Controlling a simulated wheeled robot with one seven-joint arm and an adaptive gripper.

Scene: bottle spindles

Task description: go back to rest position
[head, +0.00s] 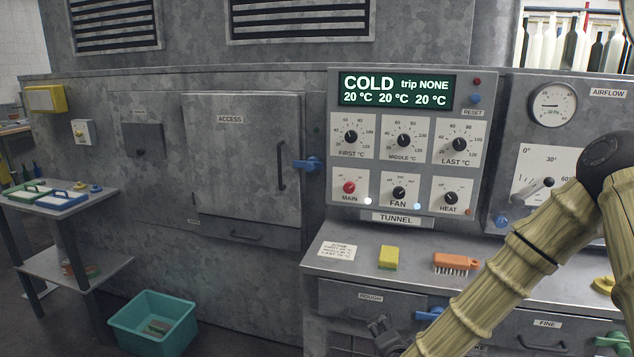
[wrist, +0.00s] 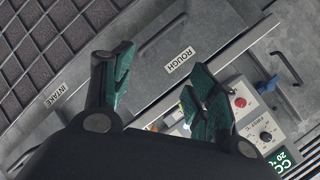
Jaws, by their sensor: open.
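My gripper (wrist: 158,78) is open in the wrist view, its two green-padded fingers apart with nothing between them. It hangs in front of drawer fronts labelled ROUGH (wrist: 179,60) and INTAKE (wrist: 55,95). In the head view my tan, ringed arm comes in from the right and slopes down to the bottom edge. A dark part of my gripper (head: 384,334) shows there, below the counter (head: 385,278) and in front of the drawers; the rest is cut off.
A yellow sponge (head: 389,258) and an orange brush (head: 457,263) lie on the counter. The control panel (head: 402,150) reads COLD above it. A teal bin (head: 152,325) stands on the floor at left, near a small table (head: 95,202). Blue handles stick out from the drawers and panel.

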